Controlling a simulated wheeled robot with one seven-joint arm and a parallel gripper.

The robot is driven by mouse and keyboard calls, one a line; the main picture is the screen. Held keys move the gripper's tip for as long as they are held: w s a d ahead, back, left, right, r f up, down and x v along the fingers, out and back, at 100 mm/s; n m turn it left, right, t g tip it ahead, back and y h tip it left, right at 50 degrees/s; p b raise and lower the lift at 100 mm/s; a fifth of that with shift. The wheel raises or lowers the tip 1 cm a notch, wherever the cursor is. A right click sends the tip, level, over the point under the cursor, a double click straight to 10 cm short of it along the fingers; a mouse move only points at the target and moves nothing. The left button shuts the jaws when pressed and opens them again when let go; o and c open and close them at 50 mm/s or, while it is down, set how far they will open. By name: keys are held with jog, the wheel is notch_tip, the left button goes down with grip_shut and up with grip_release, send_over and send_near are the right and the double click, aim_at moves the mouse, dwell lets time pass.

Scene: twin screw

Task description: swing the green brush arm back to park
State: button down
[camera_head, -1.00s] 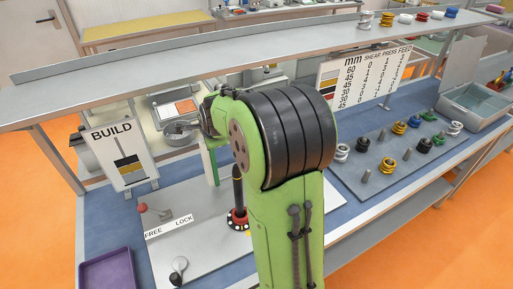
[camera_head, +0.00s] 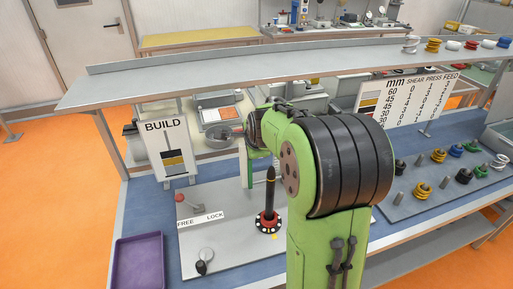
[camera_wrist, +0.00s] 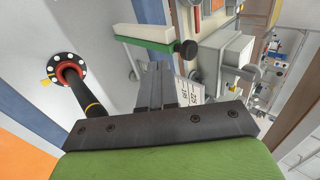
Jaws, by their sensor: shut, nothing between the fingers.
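The green brush arm (camera_wrist: 155,38) shows in the wrist view as a green and white bar with a black knob (camera_wrist: 187,48) at its right end. In the head view a green upright strip (camera_head: 244,165), seemingly part of it, stands left of my arm, partly hidden. My gripper (camera_wrist: 158,70) is shut and empty, its fingertips just below the bar in the wrist picture. I cannot tell whether they touch it. In the head view my own arm hides the fingers.
A black spindle (camera_head: 270,190) on a red, dotted base rises from the grey plate; it is left of my fingers in the wrist view (camera_wrist: 80,88). A red-knobbed lever (camera_head: 188,202) stands by the FREE/LOCK label. A shelf (camera_head: 220,72) spans behind. A purple tray (camera_head: 139,262) lies front left.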

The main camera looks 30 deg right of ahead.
jog(key=v, duration=0.9)
jog(key=s+a+f+n+g+y, duration=0.1)
jog(key=s+a+f+n, duration=0.1)
jog(key=s+a+n, duration=0.5)
jog(key=s+a+f+n+g+y, duration=0.1)
jog(key=s+a+n, duration=0.6)
jog(key=s+n, duration=0.7)
jog(key=shift+a+f+n+y, duration=0.4)
jog(key=shift+f+y, duration=0.1)
jog(key=shift+f, duration=0.25)
jog(key=shift+s+d, duration=0.1)
jog(key=shift+s, duration=0.1)
